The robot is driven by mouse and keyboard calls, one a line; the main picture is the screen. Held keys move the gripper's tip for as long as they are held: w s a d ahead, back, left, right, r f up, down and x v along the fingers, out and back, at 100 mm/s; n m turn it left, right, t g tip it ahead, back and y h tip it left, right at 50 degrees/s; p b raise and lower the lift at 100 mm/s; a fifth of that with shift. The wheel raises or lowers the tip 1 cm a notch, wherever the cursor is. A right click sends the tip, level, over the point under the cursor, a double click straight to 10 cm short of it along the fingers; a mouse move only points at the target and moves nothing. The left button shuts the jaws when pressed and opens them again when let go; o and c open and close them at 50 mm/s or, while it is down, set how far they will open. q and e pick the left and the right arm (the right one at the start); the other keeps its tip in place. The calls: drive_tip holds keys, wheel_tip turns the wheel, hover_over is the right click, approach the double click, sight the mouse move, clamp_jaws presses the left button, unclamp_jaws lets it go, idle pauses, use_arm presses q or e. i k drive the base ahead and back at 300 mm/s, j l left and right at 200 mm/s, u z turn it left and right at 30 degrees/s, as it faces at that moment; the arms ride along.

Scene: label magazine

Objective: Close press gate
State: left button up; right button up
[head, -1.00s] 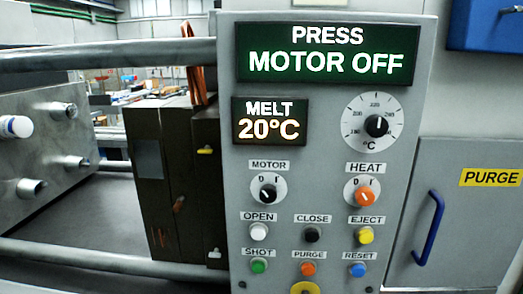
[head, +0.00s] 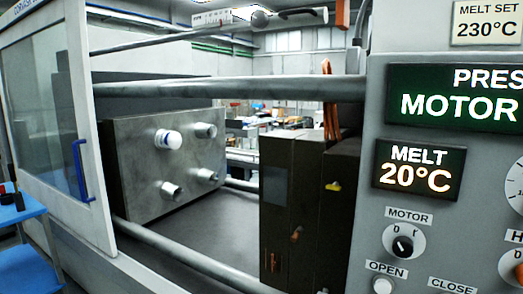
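The press gate (head: 52,110) is at the left in the head view, a grey framed sliding panel with a clear window. Its blue handle (head: 82,170) is on the edge nearest the opening. The gate stands open: the mould area to its right is uncovered. Inside are a grey steel block (head: 140,145) with several round pins and a dark brown mould half (head: 300,205), with a gap between them. Neither of my grippers shows in the view.
The control panel (head: 360,225) stands at the right, its displays reading motor off and melt 20°C. Horizontal tie bars (head: 230,88) cross the opening. A blue table (head: 25,270) with small items on it is at the lower left.

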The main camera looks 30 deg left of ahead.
sight(93, 222)
drive_tip(key=u, duration=2.25)
drive_tip(key=i+j+u, duration=0.2)
drive_tip(key=i+u, duration=0.2)
drive_tip(key=i, duration=0.2)
drive_tip(key=i+j+u, duration=0.1)
drive_tip(key=i+u, duration=0.3)
drive_tip(key=i, duration=4)
drive_tip(key=i+z, duration=0.1)
drive_tip(key=i, duration=0.6)
drive_tip(key=i+j+z, duration=0.15)
drive_tip(key=i, duration=0.55)
drive_tip(key=i+j+z, duration=0.1)
drive_tip(key=i, duration=0.6)
drive_tip(key=j, duration=0.1)
